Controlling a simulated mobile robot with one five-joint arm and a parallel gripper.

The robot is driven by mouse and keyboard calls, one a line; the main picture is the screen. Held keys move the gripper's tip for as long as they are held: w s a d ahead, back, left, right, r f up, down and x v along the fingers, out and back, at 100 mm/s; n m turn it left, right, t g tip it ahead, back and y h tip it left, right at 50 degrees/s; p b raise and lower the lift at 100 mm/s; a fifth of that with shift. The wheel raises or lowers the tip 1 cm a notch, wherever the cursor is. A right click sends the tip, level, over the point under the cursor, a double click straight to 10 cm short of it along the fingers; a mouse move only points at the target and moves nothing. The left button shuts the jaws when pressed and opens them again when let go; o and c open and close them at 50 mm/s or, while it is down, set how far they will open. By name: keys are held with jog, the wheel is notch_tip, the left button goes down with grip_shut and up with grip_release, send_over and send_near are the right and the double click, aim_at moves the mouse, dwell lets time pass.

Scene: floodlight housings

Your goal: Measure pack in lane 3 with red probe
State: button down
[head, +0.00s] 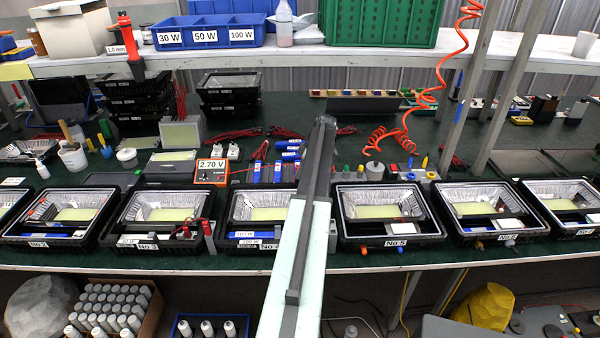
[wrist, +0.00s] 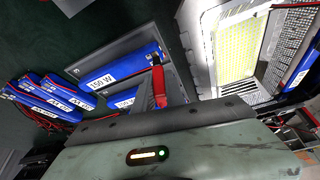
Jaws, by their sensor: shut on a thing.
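The red probe (wrist: 159,86) stands out past the dark edge of my wrist in the wrist view. My gripper (wrist: 160,104) is shut on it, with the fingers mostly hidden. Just left of the probe, a blue pack marked 150 W (wrist: 112,72) lies in a grey rack (wrist: 122,44). A second blue pack (wrist: 125,101) is partly hidden below it. I cannot tell lane numbers, or whether the probe touches a pack. In the head view, blue packs (head: 256,173) stand in a row beside my arm. The orange meter (head: 211,168) reads 2.70 V.
Floodlight housings line the bench front, including No 5 (head: 388,216); a housing (wrist: 238,48) is close right of the probe in the wrist view. Loose blue packs (wrist: 52,100) with red wires lie left. A coiled orange hose (head: 428,98) hangs at the right. A shelf (head: 385,54) crosses above.

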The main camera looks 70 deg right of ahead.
jog(key=shift+a+f+b, duration=0.1)
jog(key=shift+f+b, duration=0.25)
dwell(1.4)
notch_tip(320, 180, up, 7)
jog(key=p, duration=0.7)
jog(key=shift+r, duration=0.1)
dwell(1.2)
